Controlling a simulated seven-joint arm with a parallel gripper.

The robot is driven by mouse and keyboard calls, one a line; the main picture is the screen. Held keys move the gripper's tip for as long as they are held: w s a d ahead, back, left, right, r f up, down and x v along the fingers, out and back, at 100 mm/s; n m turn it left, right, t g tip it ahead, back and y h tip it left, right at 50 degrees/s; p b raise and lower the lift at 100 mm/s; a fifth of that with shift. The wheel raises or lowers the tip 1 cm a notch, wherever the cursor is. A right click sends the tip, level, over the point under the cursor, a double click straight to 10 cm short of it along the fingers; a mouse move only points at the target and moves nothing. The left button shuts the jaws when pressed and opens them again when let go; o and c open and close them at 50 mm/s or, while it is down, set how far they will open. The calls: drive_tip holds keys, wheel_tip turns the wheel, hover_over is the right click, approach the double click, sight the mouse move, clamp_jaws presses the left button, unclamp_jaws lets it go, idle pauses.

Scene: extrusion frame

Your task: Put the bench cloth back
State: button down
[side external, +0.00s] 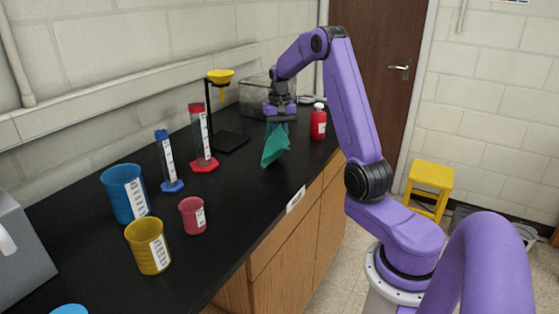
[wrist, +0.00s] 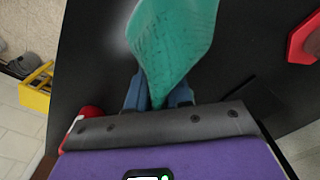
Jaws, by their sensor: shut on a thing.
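The bench cloth (side external: 274,147) is green and hangs down from my gripper (side external: 279,117) over the black bench top in the side external view. In the wrist view the cloth (wrist: 172,40) rises from between the blue fingertips of my gripper (wrist: 158,100), which are shut on it. The cloth hangs close to the bench; I cannot tell whether its lower corner touches it. The upper part of the cloth is hidden by the fingers.
A red bottle (side external: 318,122) stands right of the cloth. A stand with a yellow funnel (side external: 221,77), a red cylinder (side external: 202,140) and a blue cylinder (side external: 167,162) stand left. Cups (side external: 148,245) are nearer the front. A label (side external: 296,200) marks the bench edge.

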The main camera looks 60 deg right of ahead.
drive_tip(key=shift+c, duration=1.6)
unclamp_jaws()
wheel_tip(320, 180, up, 17)
drive_tip(key=shift+r, duration=0.2)
drive_tip(key=shift+a, duration=0.1)
